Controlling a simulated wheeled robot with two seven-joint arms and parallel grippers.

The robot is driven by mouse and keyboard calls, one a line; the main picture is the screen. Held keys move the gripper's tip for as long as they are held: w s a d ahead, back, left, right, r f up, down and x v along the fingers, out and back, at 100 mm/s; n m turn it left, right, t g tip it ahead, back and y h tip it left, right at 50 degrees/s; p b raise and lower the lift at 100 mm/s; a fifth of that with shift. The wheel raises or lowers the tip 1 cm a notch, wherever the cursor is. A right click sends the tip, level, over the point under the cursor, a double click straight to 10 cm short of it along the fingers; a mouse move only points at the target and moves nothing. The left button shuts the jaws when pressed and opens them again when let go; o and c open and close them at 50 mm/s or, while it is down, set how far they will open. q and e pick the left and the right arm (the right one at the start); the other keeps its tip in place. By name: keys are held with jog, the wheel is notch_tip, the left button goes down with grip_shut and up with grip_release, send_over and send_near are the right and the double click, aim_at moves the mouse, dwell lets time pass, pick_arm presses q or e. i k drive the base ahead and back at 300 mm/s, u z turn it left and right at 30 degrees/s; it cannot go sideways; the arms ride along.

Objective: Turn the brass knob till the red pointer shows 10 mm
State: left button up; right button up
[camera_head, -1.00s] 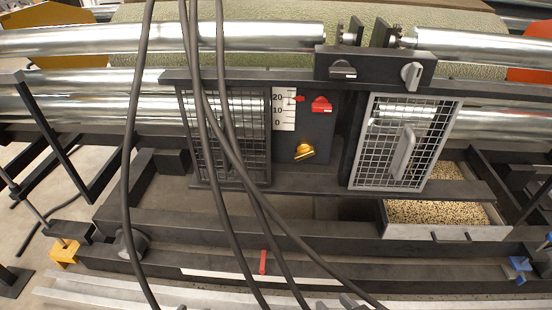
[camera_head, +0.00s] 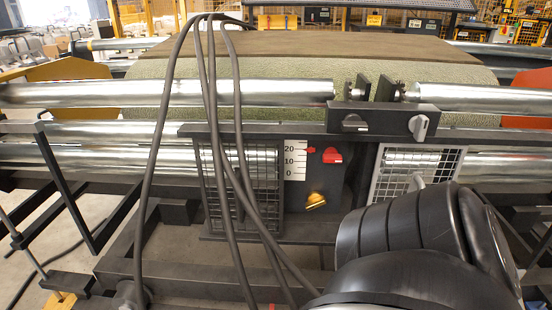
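The brass knob (camera_head: 315,200) sits on the dark panel between two mesh guards, below a red knob (camera_head: 332,156). Left of it is a white scale (camera_head: 295,161) marked 20, 10 and 0. The small red pointer (camera_head: 310,150) is at the scale's right edge, close to the 20 mark and above the 10. A large black rounded part of my own arm fills the lower right, below and right of the brass knob. Neither of my grippers shows.
Several dark cables hang in front of the left mesh guard (camera_head: 240,190). The right mesh guard (camera_head: 415,170) is partly hidden by my arm. Steel rollers (camera_head: 170,94) run across, with a green turf roll (camera_head: 310,68) behind. A dark bracket (camera_head: 385,119) juts out above the panel.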

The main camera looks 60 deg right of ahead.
aim_at(315, 199)
jog(key=i, duration=1.2)
jog(key=z, duration=1.95)
